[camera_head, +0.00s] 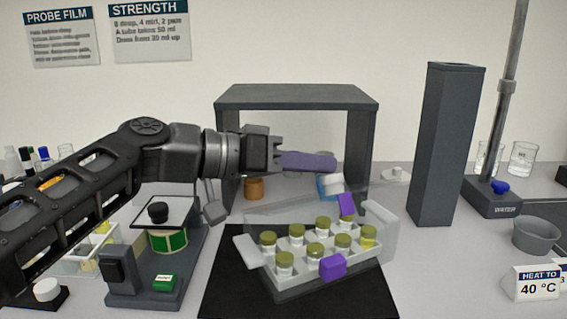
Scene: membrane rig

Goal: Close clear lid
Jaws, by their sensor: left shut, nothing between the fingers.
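A clear box (245,252) holding several vials with olive-gold caps (323,222) sits on a black mat (225,290). A purple block (333,265) is on its front side. A clear panel that looks like the lid (290,212) stands raised along the back of the box; its exact angle is hard to tell. A second purple piece (346,204) shows at the back, beside the lid. My left gripper (332,162) comes in from the left, above and behind the box, with its purplish fingers shut and empty, apart from the lid. My right gripper is not in view.
A dark grey frame (297,97) stands behind the box, around my gripper's background. A tall grey column (447,145) and a stand with a blue knob (500,187) are on the right. A device with a green-banded jar (168,241) is on the left.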

